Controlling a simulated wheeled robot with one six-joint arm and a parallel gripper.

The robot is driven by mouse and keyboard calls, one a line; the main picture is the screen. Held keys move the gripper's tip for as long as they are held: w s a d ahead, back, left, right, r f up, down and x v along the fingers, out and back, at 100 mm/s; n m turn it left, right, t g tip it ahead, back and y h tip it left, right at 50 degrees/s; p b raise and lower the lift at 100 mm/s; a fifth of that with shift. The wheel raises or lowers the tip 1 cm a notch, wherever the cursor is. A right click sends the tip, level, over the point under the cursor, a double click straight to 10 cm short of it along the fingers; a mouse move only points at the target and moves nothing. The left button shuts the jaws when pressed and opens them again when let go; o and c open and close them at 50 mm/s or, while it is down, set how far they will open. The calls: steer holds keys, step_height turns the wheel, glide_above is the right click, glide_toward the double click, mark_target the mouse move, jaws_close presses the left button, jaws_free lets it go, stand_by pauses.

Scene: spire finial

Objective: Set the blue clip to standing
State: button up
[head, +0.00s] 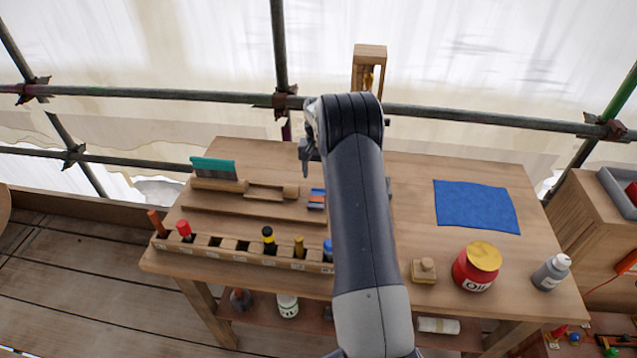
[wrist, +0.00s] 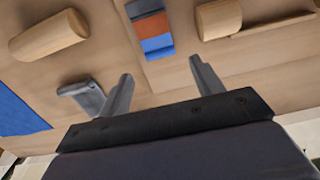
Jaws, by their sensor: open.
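A small strip banded blue, orange and blue (head: 316,199) lies on the bench just left of my arm. It also shows at the top of the wrist view (wrist: 151,30), beyond and between my fingers. A grey-blue, clip-like piece (wrist: 82,97) lies on the wood in the wrist view, just left of my left finger and apart from it. I cannot tell for certain which of these is the blue clip. My gripper (wrist: 163,84) is open and empty above the bench, partly hidden by the arm in the head view (head: 308,160).
A wooden rack (head: 250,252) holds several tools along the front left. A teal-edged tool (head: 214,169) and wooden pieces lie behind it. A blue cloth (head: 476,206), red Oil tin (head: 476,266) and grey bottle (head: 551,272) are at right. Scaffold poles (head: 440,116) cross behind.

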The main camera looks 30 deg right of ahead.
mark_target(318, 196)
step_height(318, 196, down, 6)
steer(key=shift+r+p, duration=0.1)
steer(key=shift+p, duration=0.45)
steer(key=shift+c, duration=0.4)
steer(key=c, duration=0.9)
